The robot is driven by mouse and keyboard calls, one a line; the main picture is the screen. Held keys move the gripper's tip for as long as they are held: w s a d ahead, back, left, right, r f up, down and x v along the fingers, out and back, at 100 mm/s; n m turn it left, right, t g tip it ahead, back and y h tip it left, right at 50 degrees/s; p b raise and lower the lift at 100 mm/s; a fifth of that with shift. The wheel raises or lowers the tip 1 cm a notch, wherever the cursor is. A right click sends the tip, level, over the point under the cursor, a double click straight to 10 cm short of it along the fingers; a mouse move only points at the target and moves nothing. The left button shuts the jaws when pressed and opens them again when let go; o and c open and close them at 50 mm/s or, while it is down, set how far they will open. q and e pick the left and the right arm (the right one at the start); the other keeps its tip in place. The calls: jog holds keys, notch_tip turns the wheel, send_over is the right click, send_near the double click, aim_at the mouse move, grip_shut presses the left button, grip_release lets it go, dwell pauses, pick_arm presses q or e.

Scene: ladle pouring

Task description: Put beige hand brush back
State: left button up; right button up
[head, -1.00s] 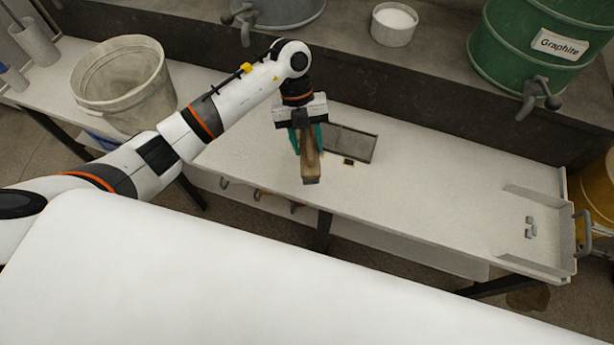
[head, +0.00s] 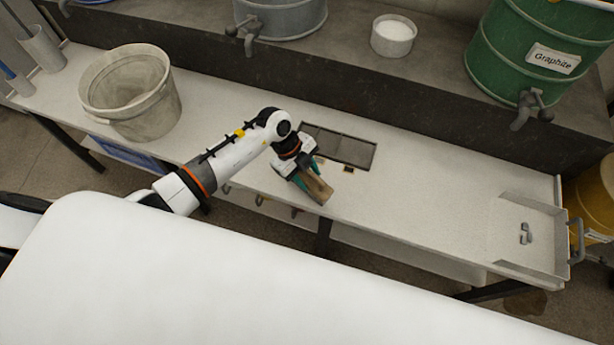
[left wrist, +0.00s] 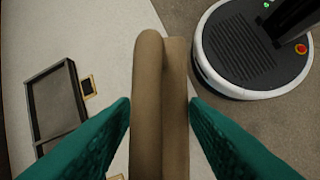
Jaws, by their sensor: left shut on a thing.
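The beige hand brush (head: 316,188) is held by my left gripper (head: 305,180) near the front edge of the white bench. In the left wrist view the brush (left wrist: 160,100) runs lengthwise between the two teal fingers (left wrist: 160,112), which close on its sides. Whether the brush touches the bench is hard to tell. My right gripper does not show in any view.
A dark recessed grate (head: 340,147) is set in the bench behind the gripper, with a small square plate (head: 348,170) beside it. A grey bucket (head: 130,95) stands left. A metal tray (head: 530,262) with small grey pieces lies right. The bench between is clear.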

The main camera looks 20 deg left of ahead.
pick_arm(q)
jog(key=shift+f, duration=0.8)
jog(key=o, duration=1.1)
jog(key=shift+c, duration=0.2)
jog(key=v, duration=1.2)
